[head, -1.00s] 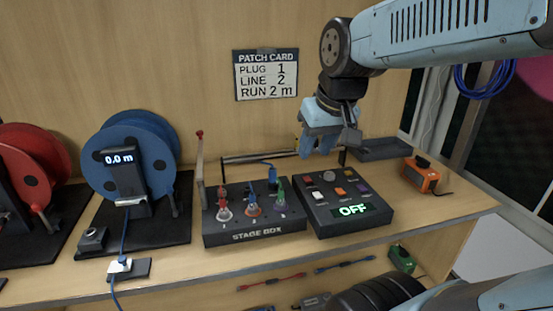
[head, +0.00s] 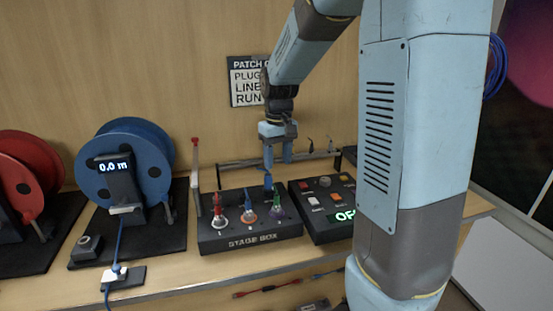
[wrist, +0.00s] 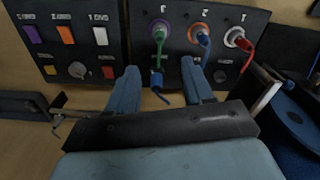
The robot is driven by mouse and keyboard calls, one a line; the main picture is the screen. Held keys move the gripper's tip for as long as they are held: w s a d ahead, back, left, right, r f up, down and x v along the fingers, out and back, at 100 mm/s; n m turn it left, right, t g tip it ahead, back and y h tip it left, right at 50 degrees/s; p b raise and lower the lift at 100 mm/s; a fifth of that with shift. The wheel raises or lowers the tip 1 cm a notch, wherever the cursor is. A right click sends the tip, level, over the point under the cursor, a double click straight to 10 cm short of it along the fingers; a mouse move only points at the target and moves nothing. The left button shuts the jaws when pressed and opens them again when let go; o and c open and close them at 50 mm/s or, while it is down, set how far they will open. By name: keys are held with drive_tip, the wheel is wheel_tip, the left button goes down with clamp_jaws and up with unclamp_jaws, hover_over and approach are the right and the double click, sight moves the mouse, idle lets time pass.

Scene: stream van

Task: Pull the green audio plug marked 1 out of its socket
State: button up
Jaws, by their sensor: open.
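The stage box (head: 250,240) holds three plugs in a row. The green plug (head: 277,204) is at its right, in the purple-ringed socket marked 3 in the wrist view; the green plug also shows there (wrist: 158,42). The red plug (wrist: 244,43) is in the socket marked 1, and a blue plug (wrist: 202,42) is in the orange-ringed socket marked 2. My gripper (head: 278,160) is open, pointing down, above and behind the green plug. In the wrist view my gripper (wrist: 163,76) has its fingers to either side of the green plug's line, not touching it.
A control box (head: 318,205) with coloured buttons stands right of the stage box, partly hidden by my arm. A blue reel (head: 125,165) reading 0.0 m stands at left. A small dark blue piece (wrist: 161,88) lies between my fingers' line of view. A rail runs behind the boxes.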

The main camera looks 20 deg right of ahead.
sight(277, 196)
drive_tip(key=f, duration=1.4)
drive_tip(key=shift+w+f, duration=0.2)
drive_tip(key=shift+w, duration=0.1)
clamp_jaws()
idle(0.5)
